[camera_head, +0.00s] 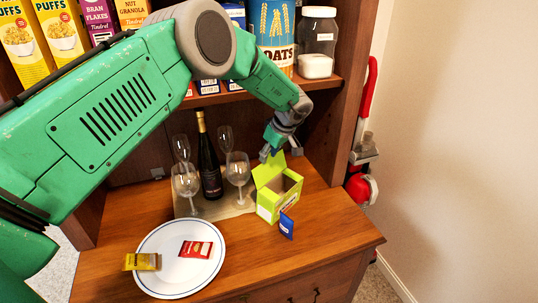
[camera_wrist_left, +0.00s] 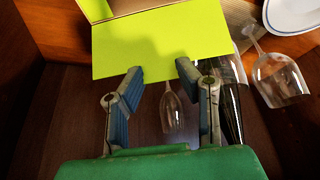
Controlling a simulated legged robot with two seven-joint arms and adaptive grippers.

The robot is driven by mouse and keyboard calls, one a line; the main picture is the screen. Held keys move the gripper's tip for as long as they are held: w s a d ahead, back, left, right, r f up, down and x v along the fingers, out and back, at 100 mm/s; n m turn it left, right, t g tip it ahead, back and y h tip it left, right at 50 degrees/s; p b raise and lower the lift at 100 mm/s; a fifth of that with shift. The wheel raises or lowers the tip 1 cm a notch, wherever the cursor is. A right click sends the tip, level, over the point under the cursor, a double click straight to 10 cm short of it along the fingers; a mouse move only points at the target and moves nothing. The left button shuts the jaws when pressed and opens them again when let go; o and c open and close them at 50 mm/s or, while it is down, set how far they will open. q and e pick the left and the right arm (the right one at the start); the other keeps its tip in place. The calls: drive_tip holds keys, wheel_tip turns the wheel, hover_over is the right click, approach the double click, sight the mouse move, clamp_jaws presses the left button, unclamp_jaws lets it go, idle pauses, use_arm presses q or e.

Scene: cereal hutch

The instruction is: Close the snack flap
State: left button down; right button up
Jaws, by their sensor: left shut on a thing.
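The lime-green snack box (camera_head: 267,208) stands on the wooden counter at its right part, open at the top. Its snack flap (camera_head: 266,172) stands raised at the back left of the opening. In the left wrist view the flap (camera_wrist_left: 160,45) is a broad green panel at the fingertips. My left gripper (camera_head: 278,149) is above and behind the box, at the flap's upper edge. In the left wrist view its blue-padded fingers (camera_wrist_left: 160,70) are spaced apart with the flap's edge at their tips; they are shut on the flap. My right gripper is not in view.
A dark bottle (camera_head: 210,165) and several wine glasses (camera_head: 238,172) stand on a mat just left of the box. A blue packet (camera_head: 286,225) is against the box front. A white plate (camera_head: 165,243) holds red and yellow packets. The shelf (camera_head: 325,84) overhangs behind.

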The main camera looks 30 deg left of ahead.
use_arm(q)
drive_tip(key=shift+a+f, duration=0.1)
drive_tip(key=shift+a, duration=0.2)
drive_tip(key=c, duration=1.2)
unclamp_jaws()
drive_tip(key=shift+o, duration=0.2)
drive_tip(key=shift+d, duration=0.15)
drive_tip(key=v, duration=1.2)
